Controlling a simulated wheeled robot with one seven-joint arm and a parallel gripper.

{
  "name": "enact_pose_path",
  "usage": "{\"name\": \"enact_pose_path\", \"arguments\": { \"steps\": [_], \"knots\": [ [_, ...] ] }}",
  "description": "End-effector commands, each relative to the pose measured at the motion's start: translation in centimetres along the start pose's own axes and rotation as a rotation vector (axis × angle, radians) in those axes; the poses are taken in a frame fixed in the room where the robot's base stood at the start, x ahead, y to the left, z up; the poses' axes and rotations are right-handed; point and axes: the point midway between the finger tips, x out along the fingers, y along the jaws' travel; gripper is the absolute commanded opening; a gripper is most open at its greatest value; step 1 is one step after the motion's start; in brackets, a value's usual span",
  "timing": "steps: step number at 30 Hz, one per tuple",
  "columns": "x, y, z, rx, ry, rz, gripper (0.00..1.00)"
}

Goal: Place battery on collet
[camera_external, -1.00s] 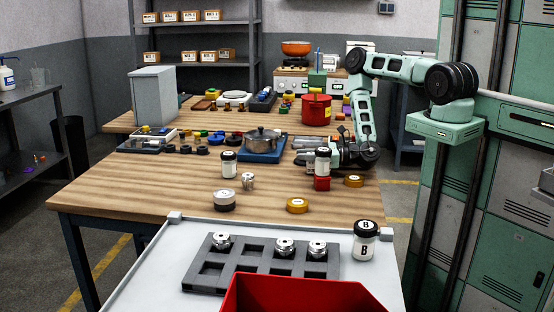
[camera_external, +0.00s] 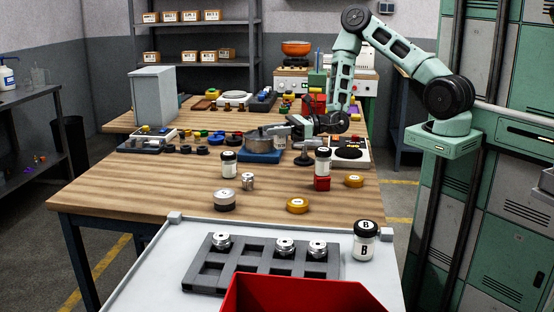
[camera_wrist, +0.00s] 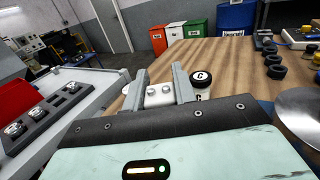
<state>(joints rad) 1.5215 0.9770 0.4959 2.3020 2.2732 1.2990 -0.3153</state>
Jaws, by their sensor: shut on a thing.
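My gripper (camera_external: 297,127) is in the air above the wooden table, beside the metal pot. In the wrist view my gripper (camera_wrist: 160,88) is shut on a pale silver block with two round studs, which looks like the battery (camera_wrist: 158,95). A small silver part that looks like a collet (camera_external: 248,181) stands on the table. Similar silver parts (camera_external: 221,240) (camera_external: 285,246) (camera_external: 318,248) sit in the dark grey tray (camera_external: 205,280). The battery is apart from all of these. In the external view it is too small to make out.
Jar B (camera_external: 365,241) stands beside the tray. A red bin (camera_external: 300,297) is in front. A pot (camera_external: 262,137) and yellow rings (camera_external: 297,205) are nearby. The table's front left is clear.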

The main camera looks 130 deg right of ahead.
Motion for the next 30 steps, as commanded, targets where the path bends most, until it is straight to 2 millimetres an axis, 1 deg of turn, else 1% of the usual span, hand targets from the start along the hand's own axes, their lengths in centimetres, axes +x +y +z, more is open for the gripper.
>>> {"name": "enact_pose_path", "arguments": {
  "steps": [1, 3, 6, 9, 12, 14, 21, 26, 30],
  "knots": [
    [2.4, 0.6, 0.1, -0.015, -0.008, 0.067, 0.02],
    [5.1, 1.4, 0.9, -0.013, -0.007, 0.145, 0.02],
    [8.1, 2.5, 2.1, -0.008, -0.005, 0.226, 0.02],
    [10.1, 3.3, 3.2, -0.004, -0.004, 0.274, 0.02],
    [11.1, 3.8, 3.7, 0.003, -0.001, 0.296, 0.02],
    [11.4, 3.9, 3.3, 0.007, 0.001, 0.302, 0.02],
    [11.4, 3.9, -0.6, 0.01, 0.001, 0.303, 0.02],
    [11.4, 3.9, -2.0, 0.008, 0.0, 0.302, 0.02],
    [11.4, 3.9, -4.0, 0.009, 0.001, 0.302, 0.02]
  ]
}}
